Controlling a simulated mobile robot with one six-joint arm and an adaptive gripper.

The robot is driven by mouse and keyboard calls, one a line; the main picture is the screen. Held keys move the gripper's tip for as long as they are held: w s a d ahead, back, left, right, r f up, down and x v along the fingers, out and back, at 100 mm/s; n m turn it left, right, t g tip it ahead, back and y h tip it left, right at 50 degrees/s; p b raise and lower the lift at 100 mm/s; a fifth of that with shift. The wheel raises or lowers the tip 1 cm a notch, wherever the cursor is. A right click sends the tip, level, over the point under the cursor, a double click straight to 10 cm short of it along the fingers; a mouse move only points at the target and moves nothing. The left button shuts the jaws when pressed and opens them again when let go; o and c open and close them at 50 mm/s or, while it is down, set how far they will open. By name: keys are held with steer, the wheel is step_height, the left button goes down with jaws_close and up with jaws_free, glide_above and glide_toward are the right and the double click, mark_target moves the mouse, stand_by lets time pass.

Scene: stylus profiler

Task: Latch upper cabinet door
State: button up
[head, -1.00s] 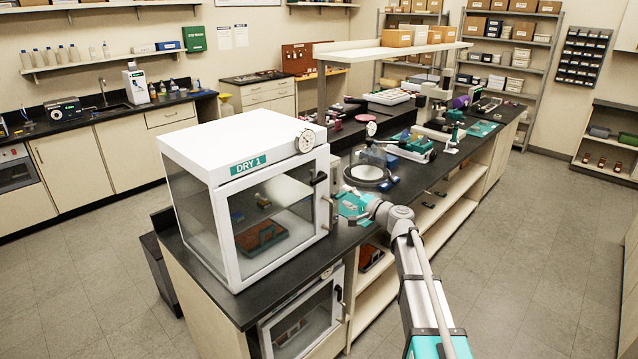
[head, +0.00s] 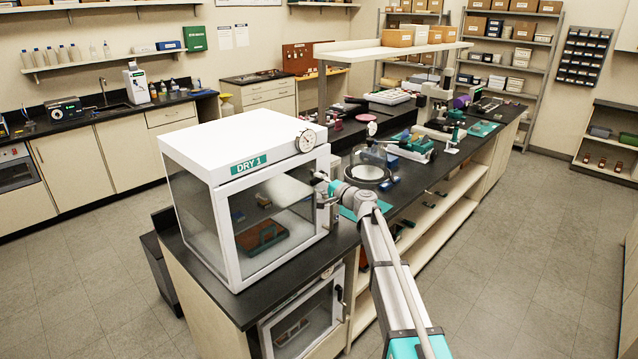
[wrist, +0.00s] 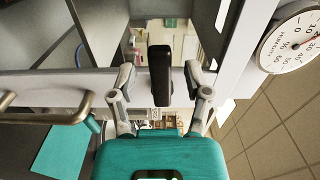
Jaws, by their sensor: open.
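The upper cabinet (head: 243,140), a white box labelled DRY 1, stands on the near end of the dark bench. Its white-framed glass door (head: 270,218) looks closed or nearly so. In the wrist view the black latch handle (wrist: 160,75) lies between the two fingers of my gripper (wrist: 160,84), with a visible gap on each side. My gripper is open. In the head view my gripper (head: 322,186) is at the door's right edge and hides most of the latch. A metal pull bar (wrist: 50,116) shows left of the fingers in the wrist view.
A round humidity dial (head: 305,141) sits at the cabinet's top right; it also shows in the wrist view (wrist: 292,42). A second glass-doored cabinet (head: 300,322) is below the benchtop. A teal mat (head: 365,205) and instruments lie right of the cabinet. Floor at right is clear.

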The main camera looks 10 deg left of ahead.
steer(key=shift+w+a, duration=0.45)
steer(key=shift+a, duration=0.15)
